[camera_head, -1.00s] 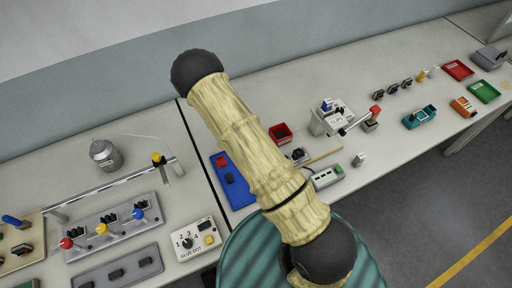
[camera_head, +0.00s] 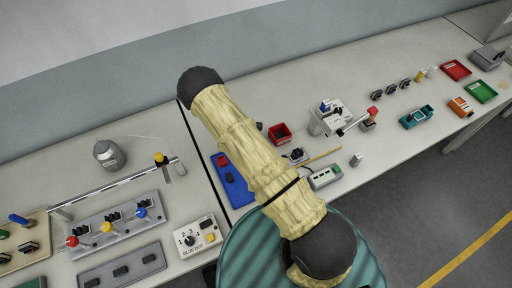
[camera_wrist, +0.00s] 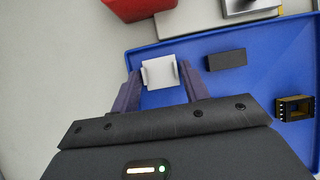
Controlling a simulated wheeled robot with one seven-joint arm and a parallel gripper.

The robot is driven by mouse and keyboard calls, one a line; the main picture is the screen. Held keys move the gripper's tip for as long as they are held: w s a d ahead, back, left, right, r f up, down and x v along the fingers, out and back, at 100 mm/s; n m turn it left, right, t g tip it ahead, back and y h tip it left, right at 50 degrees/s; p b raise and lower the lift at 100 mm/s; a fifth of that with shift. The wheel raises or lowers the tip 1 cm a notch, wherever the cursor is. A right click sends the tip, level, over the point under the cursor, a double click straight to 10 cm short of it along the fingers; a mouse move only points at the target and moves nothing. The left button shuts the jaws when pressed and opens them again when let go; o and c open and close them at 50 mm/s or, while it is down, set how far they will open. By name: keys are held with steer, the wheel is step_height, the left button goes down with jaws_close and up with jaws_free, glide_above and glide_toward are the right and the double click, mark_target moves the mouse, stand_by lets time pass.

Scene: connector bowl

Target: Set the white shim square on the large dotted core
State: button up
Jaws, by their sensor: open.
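The white shim (camera_wrist: 159,73) lies in the blue tray (camera_wrist: 165,50) in the wrist view. It is a small pale piece with raised side edges. My gripper (camera_wrist: 158,84) is open, with one dark finger at each side of the shim's near part; I cannot tell whether they touch it. A plain dark block (camera_wrist: 226,59) lies to the right of the shim. A black and yellow hollow part (camera_wrist: 295,107) lies at the tray's right side. I cannot make out dots on any core. In the head view my arm hides the gripper and the shim.
A red bin (camera_wrist: 140,8) stands just beyond the tray; it also shows in the head view (camera_head: 280,134). A glue dot box (camera_head: 197,238) and a lever panel (camera_head: 115,225) are on the left bench. Bins and small parts line the right bench.

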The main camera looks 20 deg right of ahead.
steer(key=c, duration=0.6)
steer(key=shift+r, duration=0.15)
step_height(320, 180, up, 10)
steer(key=b, duration=0.3)
steer(key=shift+f, duration=0.2)
stand_by(0.4)
steer(key=s+d+f+m+g, duration=0.1)
steer(key=m, duration=0.2)
steer(key=s+d+f+m+g+b, duration=0.1)
steer(key=m+g, duration=0.1)
steer(key=m, duration=0.1)
steer(key=d+f+m+g+y, duration=0.1)
steer(key=f+m+g, duration=0.1)
steer(key=m, duration=0.2)
steer(key=shift+s+b, duration=0.4)
steer(key=m+y, duration=0.1)
steer(key=m, duration=0.1)
steer(key=s+a+f+m+g+y, duration=0.1)
steer(key=m, duration=0.2)
steer(key=f+m+g+y, duration=0.1)
steer(key=m, duration=0.1)
steer(key=shift+s+a+f+m+y+b, duration=0.2)
steer(key=shift+s+m+y+b, duration=0.1)
steer(key=shift+s+m+b, duration=0.1)
steer(key=shift+a+f+m+y, duration=0.1)
steer(key=shift+a+m+y, duration=0.2)
steer(key=shift+m, duration=0.3)
steer(key=shift+a+m+y, duration=0.2)
steer(key=shift+m+y, duration=0.1)
steer(key=shift+m, duration=0.3)
